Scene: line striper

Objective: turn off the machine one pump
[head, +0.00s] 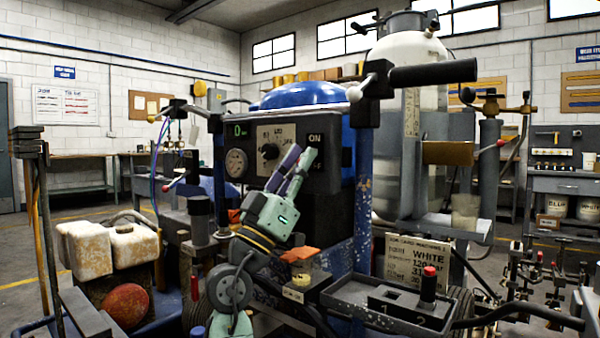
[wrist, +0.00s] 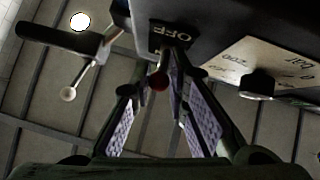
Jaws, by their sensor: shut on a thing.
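The pump control panel (head: 262,180) is a dark box on the line striper, with a gauge, a round knob and an ON label (head: 315,139). My gripper (head: 303,155) reaches up to the panel's right side, its fingertips just below and left of ON, hiding most of the OFF label there. In the wrist view my gripper (wrist: 158,72) has its two purple-padded fingers on either side of a small red-tipped switch lever (wrist: 158,82), shut on it. The OFF label (wrist: 168,36) shows close beyond the fingertips. The lever's exact position is unclear.
A black handlebar grip (head: 432,74) juts out above right of the panel. A blue tank (head: 300,94) sits behind it. A black tray (head: 385,298) with a red-topped part is at lower right, and white jugs (head: 132,246) stand at left.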

